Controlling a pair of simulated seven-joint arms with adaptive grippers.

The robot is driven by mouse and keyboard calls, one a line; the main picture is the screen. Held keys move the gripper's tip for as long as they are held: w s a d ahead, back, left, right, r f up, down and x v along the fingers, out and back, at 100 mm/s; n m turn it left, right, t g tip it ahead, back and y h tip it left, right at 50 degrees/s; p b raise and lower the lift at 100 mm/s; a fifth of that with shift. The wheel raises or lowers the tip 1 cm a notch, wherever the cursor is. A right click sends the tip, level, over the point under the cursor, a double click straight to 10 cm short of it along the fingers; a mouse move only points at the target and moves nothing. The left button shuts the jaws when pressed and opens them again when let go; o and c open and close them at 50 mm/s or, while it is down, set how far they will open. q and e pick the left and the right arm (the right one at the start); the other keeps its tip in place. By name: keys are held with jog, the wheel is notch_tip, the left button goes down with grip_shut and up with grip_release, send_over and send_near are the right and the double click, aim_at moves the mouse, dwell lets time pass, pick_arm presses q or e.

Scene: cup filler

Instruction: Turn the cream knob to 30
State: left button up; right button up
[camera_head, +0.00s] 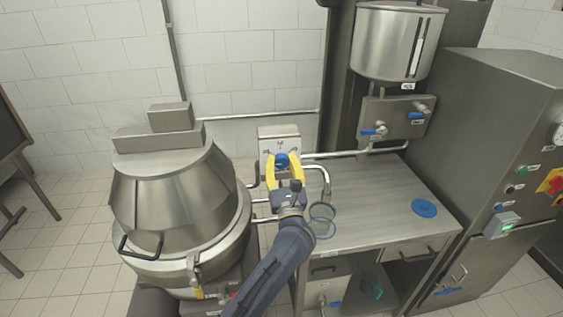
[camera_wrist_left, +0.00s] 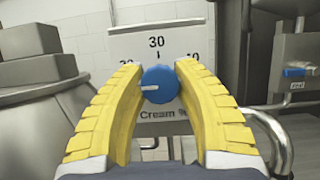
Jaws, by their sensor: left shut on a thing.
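The cream knob (camera_head: 282,159) is a round blue dial on a light panel (camera_head: 279,134) against the back wall. In the left wrist view the knob (camera_wrist_left: 160,84) has a white pointer line that points left. The mark 30 stands straight above it on the panel (camera_wrist_left: 185,38), with "Cream" printed below. The other numbers are partly hidden by my fingers. My left gripper (camera_head: 282,165) has its yellow fingers on either side of the knob and is shut on it. My right gripper is not in view.
A big steel kettle (camera_head: 180,190) stands left of the arm. A steel counter (camera_head: 375,200) is on the right, with clear cups (camera_head: 322,212) near its left edge and a blue disc (camera_head: 424,208). A bent pipe (camera_head: 327,185) runs close to the gripper's right.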

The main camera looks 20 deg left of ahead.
pick_arm(q)
jog(key=shift+c, duration=1)
jog(key=shift+r+m, duration=0.1)
jog(key=shift+m, duration=0.3)
jog(key=m+h, duration=0.2)
jog(key=m, duration=0.2)
jog(key=shift+t, duration=0.4)
jog(key=m+h, duration=0.2)
jog(key=m, duration=0.2)
jog(key=m+h, duration=0.2)
jog(key=m, duration=0.2)
jog(key=shift+r+m, duration=0.1)
jog(key=shift+m, duration=0.2)
jog(key=m+h, duration=0.1)
jog(key=m, duration=0.1)
jog(key=m+g+h, duration=0.1)
jog(key=m, duration=0.2)
jog(key=shift+g, duration=0.3)
jog(key=shift+m+g, duration=0.7)
jog(key=shift+m, duration=1.2)
jog(key=o, duration=1.3)
jog(key=shift+d+f, duration=0.1)
jog(key=shift+f, duration=0.1)
